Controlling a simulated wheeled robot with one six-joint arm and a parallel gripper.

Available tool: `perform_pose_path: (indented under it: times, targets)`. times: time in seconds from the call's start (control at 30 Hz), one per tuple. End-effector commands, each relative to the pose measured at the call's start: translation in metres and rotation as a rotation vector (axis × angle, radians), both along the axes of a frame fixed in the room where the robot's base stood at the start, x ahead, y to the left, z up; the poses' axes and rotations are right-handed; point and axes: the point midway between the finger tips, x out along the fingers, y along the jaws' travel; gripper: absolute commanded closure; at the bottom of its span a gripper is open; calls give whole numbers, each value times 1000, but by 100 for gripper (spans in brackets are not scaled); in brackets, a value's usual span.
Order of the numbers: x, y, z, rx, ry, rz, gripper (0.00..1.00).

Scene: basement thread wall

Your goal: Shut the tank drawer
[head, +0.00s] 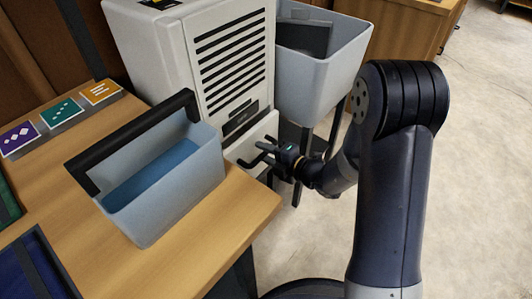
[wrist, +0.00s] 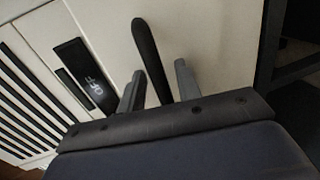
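The white machine (head: 228,60) has a louvred front and a dark display, which reads OFF in the wrist view (wrist: 95,82). Below the display is the pale tank drawer front (head: 250,137); it appears to stand out a little, but how far is unclear. A black bar handle (wrist: 150,58) shows against the pale front in the wrist view. My gripper (head: 263,155) is at the drawer front. Its fingers (wrist: 158,88) stand apart on either side of the bar, with visible gaps. The contact between bar and gripper base is hidden.
A pale blue tub (head: 165,192) with a black handle and a blue inside stands on the wooden table (head: 225,240). A grey basin (head: 325,85) on dark legs stands right of the machine. Coloured cards (head: 62,111) lie at left. Floor (head: 475,190) at right is clear.

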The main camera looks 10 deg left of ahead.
Motion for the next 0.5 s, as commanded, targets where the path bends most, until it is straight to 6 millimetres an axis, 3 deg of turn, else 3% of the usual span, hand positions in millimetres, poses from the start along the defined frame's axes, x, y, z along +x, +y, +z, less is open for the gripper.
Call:
perform_pose_path:
  times: [0.07,0.43,0.5]
  targets:
    - [0,0,0,0,0,0,69]
    - [0,0,0,0,-1,0,99]
    - [0,0,0,0,-1,0,100]
